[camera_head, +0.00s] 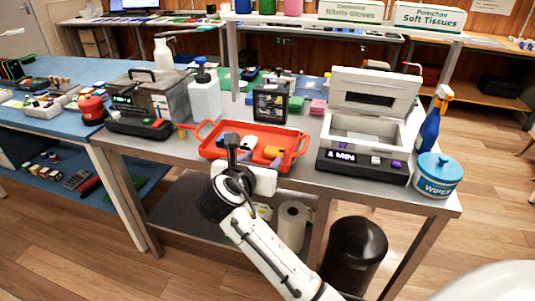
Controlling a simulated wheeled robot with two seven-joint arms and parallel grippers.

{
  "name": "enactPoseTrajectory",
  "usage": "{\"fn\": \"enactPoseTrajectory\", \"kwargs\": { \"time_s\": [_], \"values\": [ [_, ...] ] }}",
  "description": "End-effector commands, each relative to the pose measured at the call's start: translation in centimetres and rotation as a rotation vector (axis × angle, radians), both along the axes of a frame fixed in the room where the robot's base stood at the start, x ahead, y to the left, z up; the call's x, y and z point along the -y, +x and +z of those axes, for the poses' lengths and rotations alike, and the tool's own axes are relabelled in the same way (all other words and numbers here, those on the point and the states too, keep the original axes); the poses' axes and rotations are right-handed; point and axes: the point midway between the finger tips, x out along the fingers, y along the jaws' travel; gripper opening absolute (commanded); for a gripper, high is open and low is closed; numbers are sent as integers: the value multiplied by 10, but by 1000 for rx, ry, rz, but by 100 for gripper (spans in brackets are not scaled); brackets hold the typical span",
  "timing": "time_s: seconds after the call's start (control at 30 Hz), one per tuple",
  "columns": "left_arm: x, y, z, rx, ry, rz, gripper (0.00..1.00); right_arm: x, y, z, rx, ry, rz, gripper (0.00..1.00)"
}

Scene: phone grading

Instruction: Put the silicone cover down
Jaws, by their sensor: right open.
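My right gripper (232,143) reaches in from the bottom, over the front edge of the orange tray (291,158). Its dark fingers are open, and their tips are over the tray's left half. Small items lie in the tray: a white piece (249,142), a yellow-orange piece (272,152) and a blue piece beside the fingers. I cannot tell which of them, if any, is the silicone cover. My gripper and wrist hide part of the tray's front. My left gripper is not in view.
Left of the tray stand a grey machine with a lit display (150,100) and a white pump bottle (205,97). Right of it are an open-lidded box device (365,130), a blue spray bottle (431,122) and a wipes tub (437,174). A black bin (354,250) stands below.

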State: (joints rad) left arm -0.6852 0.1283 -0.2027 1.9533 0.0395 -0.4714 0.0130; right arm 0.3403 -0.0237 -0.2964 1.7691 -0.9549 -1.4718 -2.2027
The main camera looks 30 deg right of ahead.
Motion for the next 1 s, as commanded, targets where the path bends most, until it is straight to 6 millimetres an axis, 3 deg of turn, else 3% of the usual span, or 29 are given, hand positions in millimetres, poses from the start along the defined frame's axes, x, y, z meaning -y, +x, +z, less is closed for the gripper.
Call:
{"fn": "enactPoseTrajectory", "kwargs": {
  "time_s": [0.13, 0.23, 0.37, 0.43, 0.6, 0.7, 0.9, 1.0],
  "values": [
    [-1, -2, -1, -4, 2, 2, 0, -9, -8, 2, 2, 7, 0, 51],
    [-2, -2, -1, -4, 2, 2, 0, -15, -12, -19, 34, 76, 9, 51],
    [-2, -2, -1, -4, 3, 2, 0, -33, -27, -85, 137, 335, 12, 51],
    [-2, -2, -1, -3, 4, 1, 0, -48, -44, -129, 209, 551, -19, 51],
    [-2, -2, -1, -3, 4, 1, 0, -90, -107, -218, 366, 1139, -242, 51],
    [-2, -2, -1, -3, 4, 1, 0, -112, -154, -254, 444, 1473, -473, 51],
    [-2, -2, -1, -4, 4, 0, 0, -139, -233, -284, 579, 1955, -1005, 51],
    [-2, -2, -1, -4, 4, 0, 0, -144, -256, -287, 626, 2078, -1199, 51]
  ]
}}
